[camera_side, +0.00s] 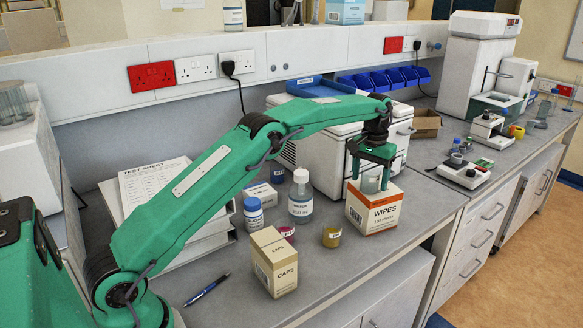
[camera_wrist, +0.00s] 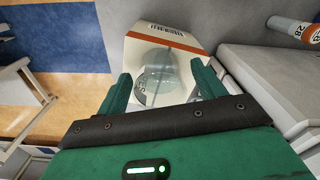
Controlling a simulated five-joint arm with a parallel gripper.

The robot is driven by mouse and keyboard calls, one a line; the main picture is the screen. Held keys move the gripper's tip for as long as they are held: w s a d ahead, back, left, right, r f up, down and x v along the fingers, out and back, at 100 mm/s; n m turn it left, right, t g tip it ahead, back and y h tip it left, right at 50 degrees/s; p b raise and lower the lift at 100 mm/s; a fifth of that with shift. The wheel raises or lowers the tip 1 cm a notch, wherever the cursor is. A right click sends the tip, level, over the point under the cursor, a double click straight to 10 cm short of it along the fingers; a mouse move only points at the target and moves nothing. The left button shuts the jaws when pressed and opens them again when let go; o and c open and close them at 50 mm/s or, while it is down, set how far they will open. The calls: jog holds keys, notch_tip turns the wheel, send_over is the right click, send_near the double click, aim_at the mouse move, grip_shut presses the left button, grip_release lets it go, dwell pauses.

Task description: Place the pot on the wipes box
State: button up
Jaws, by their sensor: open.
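The wipes box (camera_side: 374,212), white with an orange band, stands upright on the bench near its front edge; it also shows in the wrist view (camera_wrist: 150,42). A small translucent grey pot (camera_side: 370,185) stands on top of the box. In the wrist view the pot (camera_wrist: 158,78) appears as a pale round shape over the box top. My gripper (camera_side: 371,176) is above the box, pointing down, with its fingers open on either side of the pot. In the wrist view there are gaps between the fingers (camera_wrist: 162,88) and the pot. My gripper partly hides the pot in the side view.
A caps box (camera_side: 274,262), a mustard pot (camera_side: 331,237), a magenta pot (camera_side: 287,233), a water bottle (camera_side: 300,197) and a blue-capped bottle (camera_side: 253,217) stand left of the wipes box. A white machine (camera_side: 318,150) stands behind. A pen (camera_side: 207,289) lies in front.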

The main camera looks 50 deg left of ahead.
notch_tip(320, 180, up, 7)
dwell(0.6)
jog(key=shift+d, duration=0.1)
dwell(0.5)
jog(key=s+d+r+m+t, duration=0.1)
jog(key=s+r+t, duration=0.1)
jog(key=s+r, duration=0.65)
jog(key=s+d+r+m+t, duration=0.15)
jog(key=s+r, duration=0.35)
jog(key=s, duration=0.6)
jog(key=s+f+t, duration=0.1)
jog(key=s+f, duration=0.4)
jog(key=s, duration=0.6)
jog(key=s+d+f+t, duration=0.1)
jog(key=s+f, duration=0.4)
jog(key=s, duration=0.6)
jog(key=shift+s+d, duration=0.15)
jog(key=shift+s, duration=0.05)
